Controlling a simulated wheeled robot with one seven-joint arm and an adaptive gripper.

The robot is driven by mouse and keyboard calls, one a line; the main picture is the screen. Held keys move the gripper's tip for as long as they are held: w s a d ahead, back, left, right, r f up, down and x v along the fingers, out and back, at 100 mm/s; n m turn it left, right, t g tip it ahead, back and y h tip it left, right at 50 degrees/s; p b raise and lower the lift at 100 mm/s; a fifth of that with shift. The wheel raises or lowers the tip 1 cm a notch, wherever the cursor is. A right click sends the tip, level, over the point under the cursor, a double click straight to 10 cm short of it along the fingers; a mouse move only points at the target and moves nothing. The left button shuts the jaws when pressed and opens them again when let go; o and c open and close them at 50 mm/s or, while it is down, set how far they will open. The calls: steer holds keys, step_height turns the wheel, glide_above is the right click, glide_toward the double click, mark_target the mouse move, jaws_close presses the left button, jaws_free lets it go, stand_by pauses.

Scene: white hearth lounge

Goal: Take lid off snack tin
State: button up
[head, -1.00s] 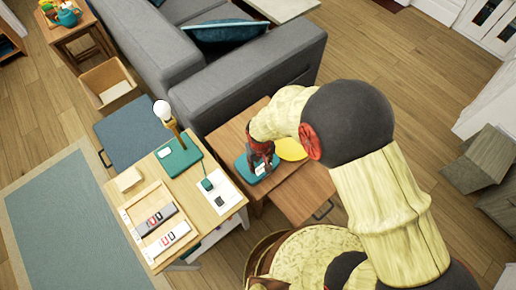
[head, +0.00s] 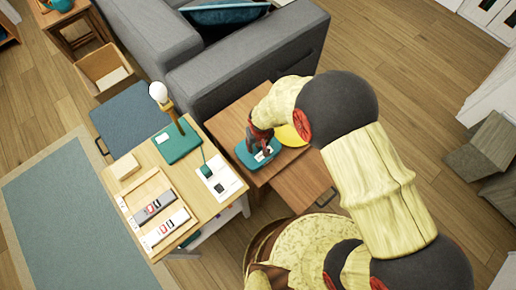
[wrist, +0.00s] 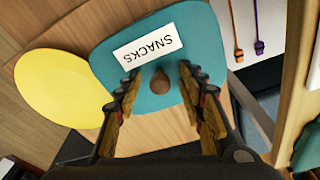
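The snack tin's teal lid (wrist: 199,45) shows from above in the wrist view, with a white SNACKS label (wrist: 147,45) and a round brown knob (wrist: 160,83). In the head view the teal tin (head: 245,157) sits on the small wooden side table (head: 226,119) by the sofa. My gripper (wrist: 160,92) is open above the lid, with one finger on each side of the knob and visible gaps between. The tin's walls are mostly hidden below the lid. In the head view my gripper (head: 260,146) partly covers the tin.
A yellow round item (wrist: 62,88) lies right beside the tin. A higher wooden table (head: 204,224) with a lamp (head: 158,92), a tray and remotes stands to the left. The grey sofa (head: 235,75) is behind. An open drawer (head: 301,184) juts out in front.

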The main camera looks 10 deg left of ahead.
steer(key=shift+r, duration=0.1)
steer(key=shift+c, duration=0.2)
jaws_close()
